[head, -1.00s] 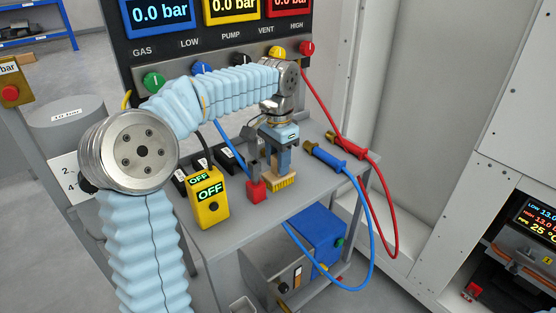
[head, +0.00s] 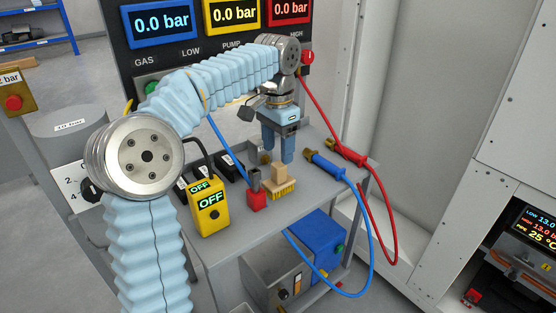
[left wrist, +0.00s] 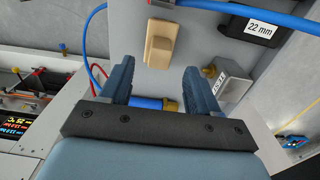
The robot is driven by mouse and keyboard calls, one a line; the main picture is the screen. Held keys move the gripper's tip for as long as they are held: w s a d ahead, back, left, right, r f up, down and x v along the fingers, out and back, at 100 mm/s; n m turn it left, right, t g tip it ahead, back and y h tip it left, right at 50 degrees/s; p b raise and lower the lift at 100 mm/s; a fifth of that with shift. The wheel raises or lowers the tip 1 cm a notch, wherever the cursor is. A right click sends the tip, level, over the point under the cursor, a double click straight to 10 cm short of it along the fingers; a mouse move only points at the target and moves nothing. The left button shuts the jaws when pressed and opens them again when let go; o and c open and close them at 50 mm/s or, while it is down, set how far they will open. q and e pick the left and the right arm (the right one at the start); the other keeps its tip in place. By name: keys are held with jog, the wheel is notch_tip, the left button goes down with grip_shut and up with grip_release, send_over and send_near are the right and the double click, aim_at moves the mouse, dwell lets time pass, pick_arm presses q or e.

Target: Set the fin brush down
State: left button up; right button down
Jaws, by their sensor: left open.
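The fin brush (head: 280,181) stands on the grey cart top with its yellow bristles down and its wooden block handle up. In the left wrist view the fin brush (left wrist: 161,43) shows as a tan block beyond the fingertips. My left gripper (head: 277,158) is open and empty, a little above and behind the brush, apart from it. Its two blue fingers also show in the left wrist view (left wrist: 155,78), with a clear gap between them. My right gripper is in neither view.
A red-based tool (head: 256,200) stands close left of the brush. A yellow meter reading OFF (head: 208,207) is further left. Blue (head: 325,165) and red (head: 347,153) hose ends lie to the right. The gauge panel (head: 215,30) rises behind. The cart's front right top is clear.

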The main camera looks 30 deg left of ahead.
pick_arm(q)
notch_tip(320, 180, up, 6)
jog(key=shift+f+p, duration=0.15)
jog(key=shift+p, duration=0.4)
jog(key=shift+f, duration=0.1)
dwell(1.8)
